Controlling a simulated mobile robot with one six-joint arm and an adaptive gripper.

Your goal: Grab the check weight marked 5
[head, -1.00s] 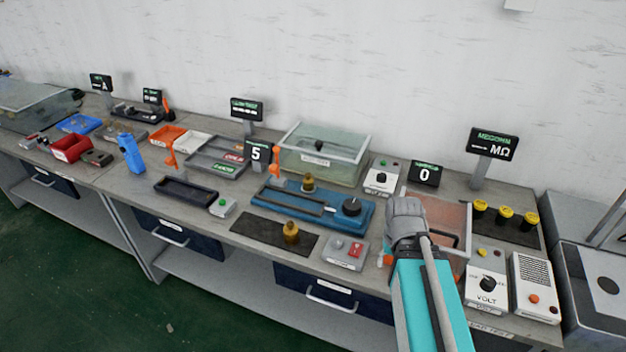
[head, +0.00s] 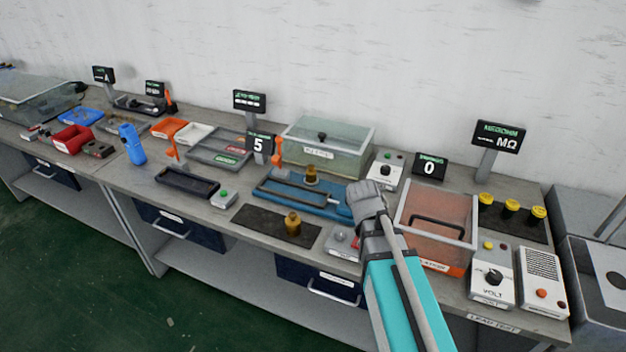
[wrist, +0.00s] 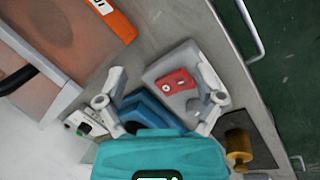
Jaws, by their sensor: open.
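A brass knobbed weight (head: 293,226) stands upright on a dark mat at the bench's front. It also shows in the wrist view (wrist: 238,152), at the lower right, outside my fingers. A second brass weight (head: 311,176) stands on the blue fixture (head: 280,190) behind it. No mark on either weight can be read. My gripper (head: 362,193) is open and empty, to the right of both weights. In the wrist view my fingers (wrist: 160,72) spread over a grey box and part of the blue fixture.
An orange-based clear-lidded case (head: 436,225) with a black handle stands to the right. A clear tank (head: 328,150) stands behind the fixture. A dark tray (head: 187,185) and green-button box (head: 223,197) lie left.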

